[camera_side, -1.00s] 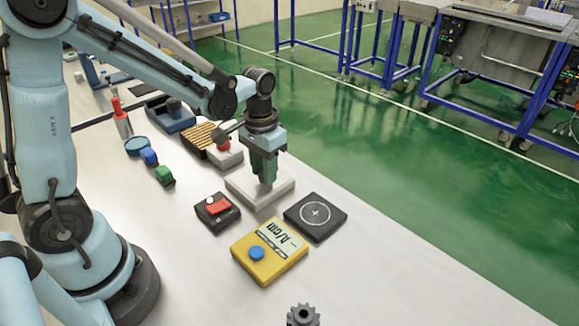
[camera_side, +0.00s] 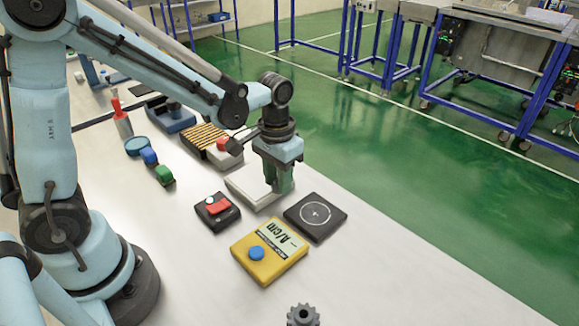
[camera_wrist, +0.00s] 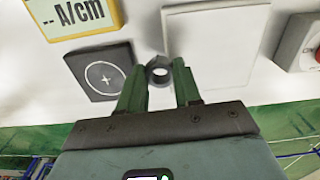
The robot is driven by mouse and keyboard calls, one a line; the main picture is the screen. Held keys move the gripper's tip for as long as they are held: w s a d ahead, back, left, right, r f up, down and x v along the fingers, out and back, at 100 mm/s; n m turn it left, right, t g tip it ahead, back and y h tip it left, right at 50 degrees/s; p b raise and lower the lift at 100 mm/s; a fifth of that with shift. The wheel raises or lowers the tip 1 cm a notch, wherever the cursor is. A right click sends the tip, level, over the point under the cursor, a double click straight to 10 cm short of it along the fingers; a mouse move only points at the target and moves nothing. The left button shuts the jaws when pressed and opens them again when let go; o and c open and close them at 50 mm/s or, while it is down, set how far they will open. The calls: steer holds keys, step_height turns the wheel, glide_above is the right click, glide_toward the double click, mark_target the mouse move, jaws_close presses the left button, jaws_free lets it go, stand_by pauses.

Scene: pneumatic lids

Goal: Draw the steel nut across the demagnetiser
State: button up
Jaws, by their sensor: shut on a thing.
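My gripper (camera_side: 282,190) points down, its green fingers shut on the steel nut (camera_wrist: 159,73), a dark grey ring between the fingertips in the wrist view. In the side view the fingers hide the nut. A flat pale block (camera_side: 246,193), probably the demagnetiser though I see no label on it, lies below. The fingers are at its right end. In the wrist view the block (camera_wrist: 222,40) lies to the right of the nut, which shows by its edge. Whether the nut touches the block I cannot tell.
A black plate with a circled cross (camera_side: 316,217) lies close to the right. A yellow A/cm meter (camera_side: 269,251) and a black box with a red switch (camera_side: 217,212) are in front. A grey unit with a red button (camera_side: 228,152) stands behind.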

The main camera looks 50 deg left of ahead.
steer(key=shift+d+r, duration=0.1)
steer(key=shift+d, duration=0.5)
steer(key=shift+d+r, duration=0.6)
steer(key=shift+r, duration=2.2)
steer(key=shift+r, duration=0.1)
